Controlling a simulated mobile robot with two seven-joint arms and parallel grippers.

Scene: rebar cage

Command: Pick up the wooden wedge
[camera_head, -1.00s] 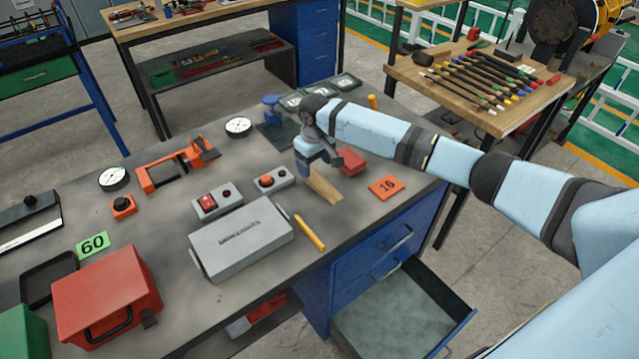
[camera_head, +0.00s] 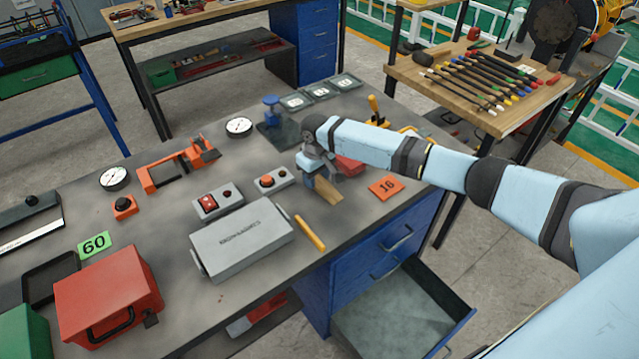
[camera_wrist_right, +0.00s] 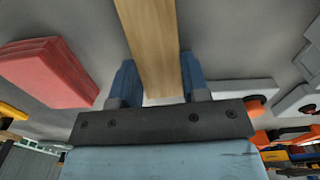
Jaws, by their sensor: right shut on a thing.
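The wooden wedge (camera_head: 327,190) is a pale wood piece near the front edge of the grey workbench. My right gripper (camera_head: 311,178) is over its back end, shut on it, with the wedge's other end pointing toward the bench front. In the right wrist view the wedge (camera_wrist_right: 151,45) lies between the two blue fingers of the gripper (camera_wrist_right: 154,82) and stretches out beyond them. I cannot tell whether the wedge touches the bench top. My left gripper is not in view.
A red block (camera_head: 349,166) is close beside the gripper, with an orange card marked 16 (camera_head: 386,187) to its right. A button box (camera_head: 273,181) and a grey case (camera_head: 241,238) stand left. A yellow marker (camera_head: 310,234) lies in front. A drawer (camera_head: 405,310) hangs open below.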

